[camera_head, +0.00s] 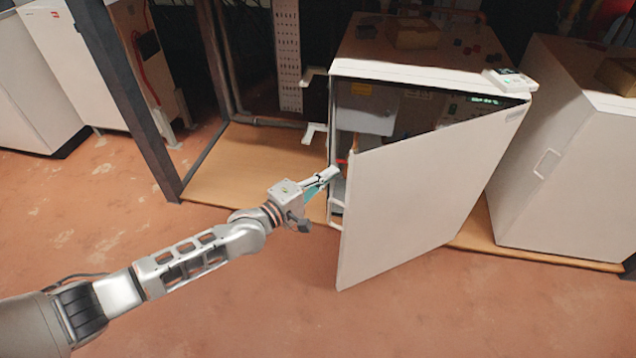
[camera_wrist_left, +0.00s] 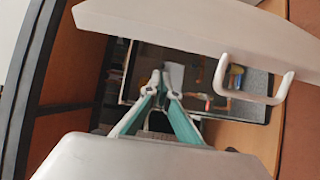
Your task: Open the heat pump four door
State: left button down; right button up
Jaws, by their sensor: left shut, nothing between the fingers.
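The heat pump (camera_head: 430,72) in the middle has its white door (camera_head: 425,190) swung partly open, hinged on the right. Its dark inside, with a grey box and some wiring, shows through the gap. My left gripper (camera_head: 335,174) is shut and empty at the left edge of the opening, near the door's free edge. In the left wrist view the closed fingers (camera_wrist_left: 162,78) point toward the inside of the cabinet. The white door handle (camera_wrist_left: 253,85) is to their right, apart from them. My right gripper is in neither view.
Another white unit (camera_head: 560,150) with a closed front stands at the right. A small white device (camera_head: 510,80) sits on the heat pump's top. The reddish floor in front is clear.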

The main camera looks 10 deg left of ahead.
pick_arm(q)
jog(key=shift+s+d+r+p, duration=0.3)
jog(key=shift+s+d+p, duration=0.2)
jog(key=shift+s+d, duration=0.4)
jog(key=shift+s+d+f, duration=0.3)
jog(key=shift+s+d, duration=0.1)
jog(key=shift+s, duration=0.25)
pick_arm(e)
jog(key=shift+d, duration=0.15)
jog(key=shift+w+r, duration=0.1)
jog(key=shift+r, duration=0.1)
